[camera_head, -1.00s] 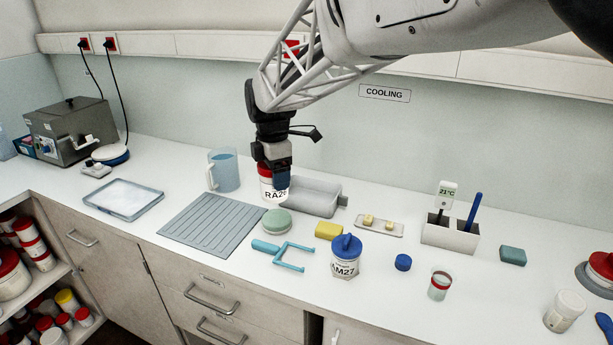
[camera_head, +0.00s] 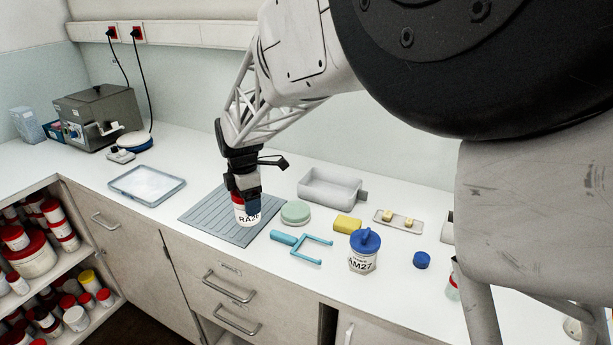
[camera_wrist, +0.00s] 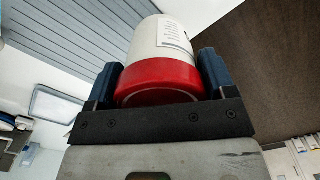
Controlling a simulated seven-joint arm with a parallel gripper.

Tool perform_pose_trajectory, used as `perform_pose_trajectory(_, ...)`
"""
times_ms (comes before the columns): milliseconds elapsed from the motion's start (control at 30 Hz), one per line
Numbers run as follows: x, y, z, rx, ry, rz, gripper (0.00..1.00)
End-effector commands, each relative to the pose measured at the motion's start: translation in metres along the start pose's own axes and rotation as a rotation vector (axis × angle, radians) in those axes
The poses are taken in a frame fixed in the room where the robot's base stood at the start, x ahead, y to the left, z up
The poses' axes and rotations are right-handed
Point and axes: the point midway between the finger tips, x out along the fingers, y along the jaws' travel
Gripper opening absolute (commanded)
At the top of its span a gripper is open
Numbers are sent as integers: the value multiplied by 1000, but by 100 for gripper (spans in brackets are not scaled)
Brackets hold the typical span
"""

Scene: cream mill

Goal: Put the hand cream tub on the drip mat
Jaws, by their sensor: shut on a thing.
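The hand cream tub (camera_head: 246,217) is white with a red lid and a label starting "RA". My gripper (camera_head: 245,198) is shut on it around the lid, from above. In the wrist view the tub (camera_wrist: 160,45) and its red lid sit between the two jaws (camera_wrist: 160,85). The drip mat (camera_head: 203,216) is a grey ribbed sheet on the bench, also in the wrist view (camera_wrist: 65,35). In the head view the tub appears over the mat's right front part, roughly upright. I cannot tell whether its base touches the mat.
A green round lid (camera_head: 295,212) and a blue-handled frame (camera_head: 300,245) lie right of the mat. A grey basin (camera_head: 330,188), yellow sponge (camera_head: 347,224) and blue-lidded AM27 tub (camera_head: 364,253) stand farther right. A shallow tray (camera_head: 147,186) lies left of the mat.

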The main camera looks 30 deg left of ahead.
Motion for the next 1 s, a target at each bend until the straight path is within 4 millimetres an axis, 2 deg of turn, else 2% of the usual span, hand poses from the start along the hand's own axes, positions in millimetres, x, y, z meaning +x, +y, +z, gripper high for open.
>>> perform_pose_trajectory(100,13,1,0,0,0,2,48)
perform_pose_trajectory(200,18,1,0,0,0,3,48)
perform_pose_trajectory(667,19,4,0,0,0,2,48)
perform_pose_trajectory(867,21,19,2,0,0,3,48)
perform_pose_trajectory(1000,23,35,3,0,0,3,48)
